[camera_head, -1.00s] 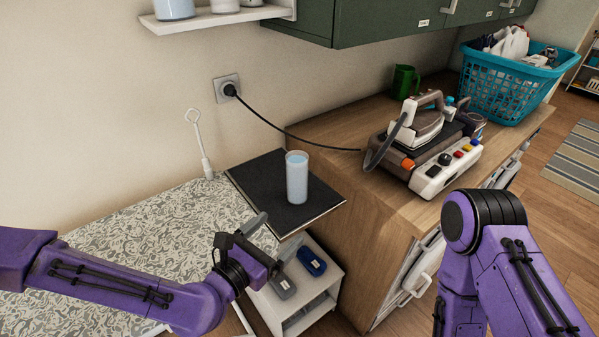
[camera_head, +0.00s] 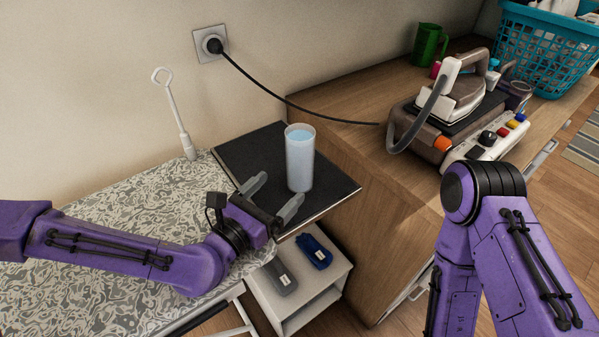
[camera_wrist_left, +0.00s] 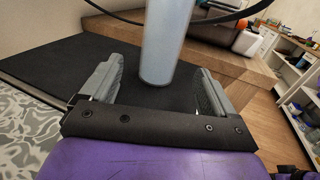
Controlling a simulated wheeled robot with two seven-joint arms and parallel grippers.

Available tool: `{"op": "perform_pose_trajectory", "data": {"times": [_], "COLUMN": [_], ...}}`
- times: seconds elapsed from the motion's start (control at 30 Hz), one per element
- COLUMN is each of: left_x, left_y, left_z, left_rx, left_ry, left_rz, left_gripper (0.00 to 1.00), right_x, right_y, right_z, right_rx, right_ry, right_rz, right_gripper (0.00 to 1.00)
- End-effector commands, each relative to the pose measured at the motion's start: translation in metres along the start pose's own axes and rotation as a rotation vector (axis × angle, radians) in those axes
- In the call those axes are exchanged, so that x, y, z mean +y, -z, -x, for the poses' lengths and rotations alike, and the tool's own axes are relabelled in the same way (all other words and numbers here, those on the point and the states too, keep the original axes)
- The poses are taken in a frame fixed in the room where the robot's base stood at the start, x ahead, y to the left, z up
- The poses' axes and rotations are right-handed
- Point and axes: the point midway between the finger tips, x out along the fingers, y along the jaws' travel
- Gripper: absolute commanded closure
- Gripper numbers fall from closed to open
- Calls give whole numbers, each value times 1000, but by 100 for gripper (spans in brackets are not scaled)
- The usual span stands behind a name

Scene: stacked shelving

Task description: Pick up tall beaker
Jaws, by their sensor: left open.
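The tall beaker (camera_head: 300,160) is a pale, translucent cylinder with bluish contents. It stands upright on the black top (camera_head: 248,158) of a small shelf unit. My left gripper (camera_head: 273,196) is open and empty, just to the left and front of the beaker, with its fingers pointing towards it. In the left wrist view the beaker (camera_wrist_left: 166,42) stands beyond and between the two spread fingers (camera_wrist_left: 157,88), apart from both. Its top is cut off there. My right arm shows at the right of the head view, but its gripper is out of view.
A patterned ironing board (camera_head: 130,215) lies left of the shelf unit. A wooden counter (camera_head: 350,150) at the right holds a steam iron (camera_head: 455,105), a green mug (camera_head: 428,45) and a teal basket (camera_head: 545,50). A black cord (camera_head: 290,103) runs behind the beaker.

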Motion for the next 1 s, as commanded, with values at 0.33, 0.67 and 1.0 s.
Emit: {"op": "perform_pose_trajectory", "data": {"times": [0.33, 0.67, 1.0], "left_x": [0, 0, 0], "left_y": [-1, -4, -2], "left_z": [-51, -101, -104], "left_rx": [0, -1, -1], "left_ry": [-1, -2, -2], "left_rz": [-2, -1, -1], "left_gripper": [11, 11, 44], "right_x": [1, 3, 3], "right_y": [5, 14, 13], "right_z": [12, 33, 32], "right_rx": [0, 1, 0], "right_ry": [0, 0, 0], "right_rz": [0, 0, 0], "right_gripper": [57, 57, 57]}}
